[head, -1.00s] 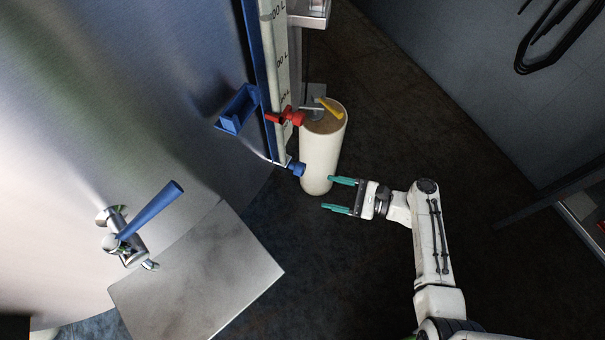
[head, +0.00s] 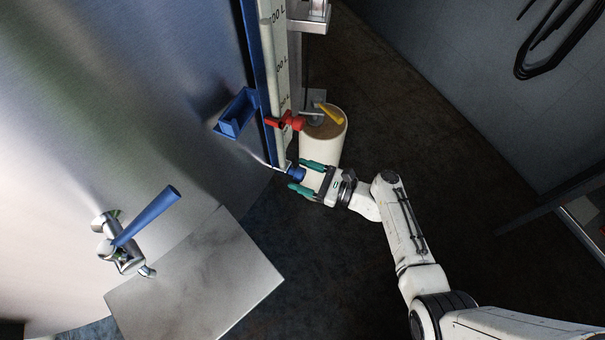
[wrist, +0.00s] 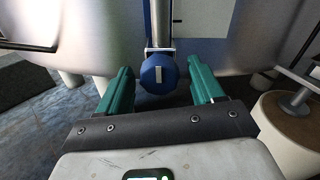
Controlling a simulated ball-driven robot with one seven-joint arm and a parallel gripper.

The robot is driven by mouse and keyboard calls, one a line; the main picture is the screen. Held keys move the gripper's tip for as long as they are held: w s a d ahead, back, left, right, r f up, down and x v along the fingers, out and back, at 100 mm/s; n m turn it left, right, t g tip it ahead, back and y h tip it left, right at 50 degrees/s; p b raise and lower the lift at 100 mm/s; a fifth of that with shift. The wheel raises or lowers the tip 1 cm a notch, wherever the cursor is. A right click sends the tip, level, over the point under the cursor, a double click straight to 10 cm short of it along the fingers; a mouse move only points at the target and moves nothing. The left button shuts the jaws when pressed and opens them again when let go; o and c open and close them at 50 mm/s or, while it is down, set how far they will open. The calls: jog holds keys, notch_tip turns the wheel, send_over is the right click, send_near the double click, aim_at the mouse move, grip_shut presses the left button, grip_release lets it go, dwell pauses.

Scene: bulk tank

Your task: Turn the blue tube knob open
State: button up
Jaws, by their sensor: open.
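The blue tube knob (head: 296,174) sits at the foot of the level tube on the tank's side. In the wrist view the round blue knob (wrist: 158,73) faces me, with a pale bar mark upright on its face. My gripper (head: 302,176) is open, with its teal fingers to either side of the knob. In the wrist view the gripper (wrist: 161,88) has one finger left and one right of the knob, with visible gaps.
A red valve handle (head: 285,121) sits higher on the tube. A cream cylinder with a yellow lever (head: 330,114) on top stands just behind my gripper. A metal plate (head: 200,285) and a blue-handled tap (head: 148,215) are at left.

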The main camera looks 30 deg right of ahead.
jog(key=shift+w+a, duration=0.15)
jog(key=c, duration=1)
